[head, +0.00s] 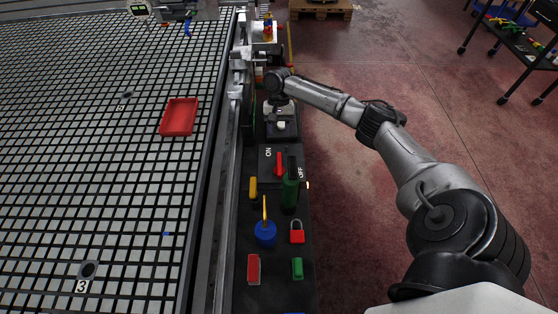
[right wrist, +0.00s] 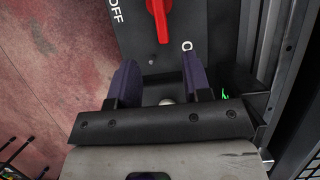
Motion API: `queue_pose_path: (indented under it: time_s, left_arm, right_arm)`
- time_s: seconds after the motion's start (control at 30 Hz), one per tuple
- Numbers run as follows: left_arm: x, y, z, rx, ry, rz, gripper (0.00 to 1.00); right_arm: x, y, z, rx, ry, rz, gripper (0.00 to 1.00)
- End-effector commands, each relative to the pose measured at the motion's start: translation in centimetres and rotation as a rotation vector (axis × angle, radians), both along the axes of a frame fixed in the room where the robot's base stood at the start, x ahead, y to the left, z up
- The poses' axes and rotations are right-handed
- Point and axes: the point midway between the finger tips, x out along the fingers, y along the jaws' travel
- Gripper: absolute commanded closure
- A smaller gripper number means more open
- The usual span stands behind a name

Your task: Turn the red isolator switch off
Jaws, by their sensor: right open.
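The red isolator switch handle (head: 280,163) sits on a dark panel (head: 266,167) with ON printed on its left and OFF on its right in the head view. The handle lies roughly along the rail, between the two labels. In the right wrist view the red handle (right wrist: 160,18) is at the top, partly cut off, with OFF to its left. My right gripper (head: 281,118) is just beyond the panel in the head view. Its two dark fingers (right wrist: 161,82) are apart, with nothing gripped, and do not touch the handle. My left gripper is not in view.
A green bottle-like object (head: 290,191) stands close to the switch. A yellow item (head: 253,187), a blue round holder (head: 265,233), a red padlock (head: 297,233) and red and green blocks lie nearer. A red tray (head: 180,116) is on the grid table (head: 60,180).

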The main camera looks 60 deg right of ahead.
Motion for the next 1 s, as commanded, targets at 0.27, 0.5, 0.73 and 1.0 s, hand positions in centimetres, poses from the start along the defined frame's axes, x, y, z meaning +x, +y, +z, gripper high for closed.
queue_pose_path:
  time_s: [0.27, 0.5, 0.73, 1.0]
  left_arm:
    - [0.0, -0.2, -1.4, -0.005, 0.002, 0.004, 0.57]
    - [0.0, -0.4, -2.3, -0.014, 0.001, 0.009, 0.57]
    - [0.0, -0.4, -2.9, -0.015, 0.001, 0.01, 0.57]
    - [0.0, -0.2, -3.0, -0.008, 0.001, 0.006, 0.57]
  right_arm:
    - [-1.1, 1.8, -5.1, 0.001, 0.004, 0.004, 0.55]
    - [-1.8, 3.1, -8.7, 0.0, 0.002, 0.005, 0.55]
    - [-2.3, 3.9, -10.8, 0.0, 0.0, 0.004, 0.55]
    - [-2.4, 4.2, -11.6, 0.0, -0.001, 0.005, 0.55]
